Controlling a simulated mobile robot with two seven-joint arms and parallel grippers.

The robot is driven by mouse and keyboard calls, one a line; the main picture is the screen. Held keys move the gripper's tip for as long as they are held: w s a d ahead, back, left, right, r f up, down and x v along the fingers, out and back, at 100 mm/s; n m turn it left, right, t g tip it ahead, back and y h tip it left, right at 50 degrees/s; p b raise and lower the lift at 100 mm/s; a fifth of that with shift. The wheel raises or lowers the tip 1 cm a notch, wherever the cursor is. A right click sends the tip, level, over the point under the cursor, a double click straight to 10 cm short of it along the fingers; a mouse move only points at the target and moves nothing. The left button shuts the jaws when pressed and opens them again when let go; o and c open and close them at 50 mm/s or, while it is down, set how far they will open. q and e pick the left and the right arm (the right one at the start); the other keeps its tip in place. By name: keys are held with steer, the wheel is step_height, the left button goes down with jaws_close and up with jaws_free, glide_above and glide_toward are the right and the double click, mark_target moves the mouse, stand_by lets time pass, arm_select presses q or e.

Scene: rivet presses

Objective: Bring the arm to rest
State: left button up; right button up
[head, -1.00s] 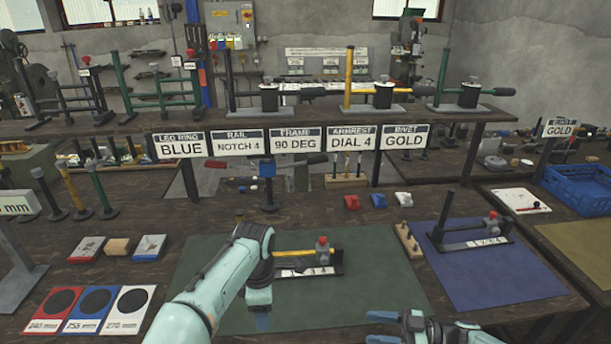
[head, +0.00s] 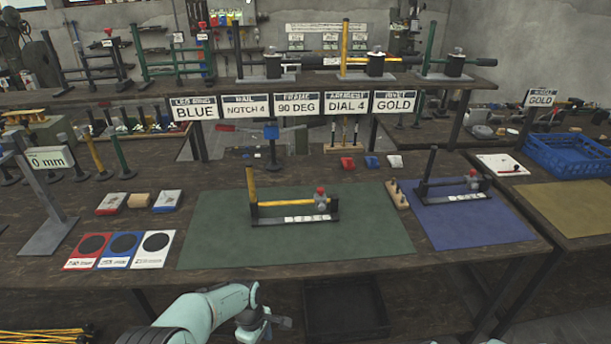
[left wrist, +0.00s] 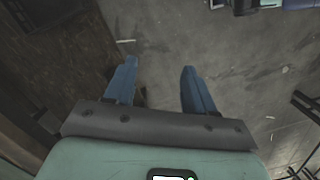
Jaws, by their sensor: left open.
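My left arm comes in at the bottom of the head view, with its gripper (head: 272,322) below the front edge of the bench. In the left wrist view my left gripper (left wrist: 158,82) has its two blue fingers apart, with nothing between them and bare grey floor beyond. On the green mat (head: 360,235) stands an assembly (head: 290,213) with a dark base, an upright yellow post, a yellow bar and a grey fitting with a red top. The left gripper is clear of it. Of my right arm only slivers show at the bottom edge; its gripper is out of view.
The bench front edge (head: 420,262) lies between my left arm and the mats. A dark open bin (head: 345,308) is under the bench, right of the gripper. A blue mat (head: 470,232) holds another assembly (head: 455,185).

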arm_select(q)
steer(key=s+a+f+m+h, duration=0.15)
steer(key=s+f+m, duration=0.35)
steer(key=s+f, duration=0.95)
steer(key=s+f+m, duration=0.1)
steer(key=s+m, duration=0.1)
steer(key=s, duration=0.6)
steer(key=s+d+f+m+p, duration=0.1)
steer(key=s+m, duration=0.1)
steer(key=s, duration=0.6)
steer(key=shift+f+h, duration=0.25)
steer(key=shift+h, duration=0.2)
arm_select(e)
steer(key=s+f+m+h, duration=0.4)
steer(key=s+f+m, duration=0.1)
steer(key=s, duration=0.7)
steer(key=s+f+m+g+h, duration=0.1)
steer(key=s+f+m+h, duration=0.3)
steer(key=s, duration=0.8)
step_height(320, 180, down, 3)
steer(key=shift+r+m, duration=0.15)
steer(key=shift+m, duration=0.85)
arm_select(q)
steer(key=shift+s, duration=0.1)
